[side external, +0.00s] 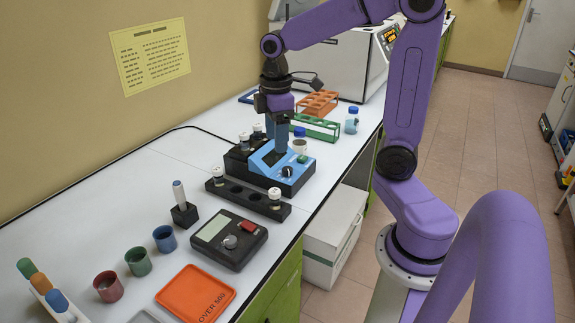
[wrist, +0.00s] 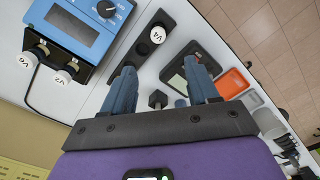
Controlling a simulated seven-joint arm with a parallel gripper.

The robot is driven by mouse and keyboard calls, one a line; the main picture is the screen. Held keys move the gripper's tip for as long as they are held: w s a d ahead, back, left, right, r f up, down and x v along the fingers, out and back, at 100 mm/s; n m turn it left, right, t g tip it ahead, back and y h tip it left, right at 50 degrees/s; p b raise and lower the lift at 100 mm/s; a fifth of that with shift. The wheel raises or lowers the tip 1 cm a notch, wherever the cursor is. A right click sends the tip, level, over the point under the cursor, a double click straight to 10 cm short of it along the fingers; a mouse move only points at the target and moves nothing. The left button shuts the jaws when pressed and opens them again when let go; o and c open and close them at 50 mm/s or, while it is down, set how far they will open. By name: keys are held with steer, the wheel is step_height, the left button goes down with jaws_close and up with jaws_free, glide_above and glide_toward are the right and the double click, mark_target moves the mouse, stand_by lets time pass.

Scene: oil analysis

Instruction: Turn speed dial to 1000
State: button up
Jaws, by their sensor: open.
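A blue instrument (side external: 268,160) with a grey display stands on a black base on the bench. Its black dial (side external: 287,171) sits on the front right; in the wrist view the dial (wrist: 106,8) is at the upper edge, with pale marks around it too small to read. My gripper (side external: 281,150) points down over the instrument in the side view, left of and above the dial. In the wrist view my gripper (wrist: 160,66) has its two blue fingers apart with nothing between them, away from the dial. Whether a finger touches the instrument is unclear.
A black rack (side external: 240,195) with white-capped vials lies in front of the instrument. A black meter (side external: 230,240) with a grey knob and red button is nearer. Green (side external: 312,127) and orange (side external: 318,103) racks and a blue-capped bottle (side external: 352,120) stand behind. An orange tray (side external: 184,293) lies nearby.

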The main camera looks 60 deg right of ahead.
steer(key=m, duration=0.1)
glide_toward(288, 169)
step_height(288, 169, down, 9)
steer(key=shift+w+r, duration=0.2)
stand_by(0.6)
steer(key=c, duration=1)
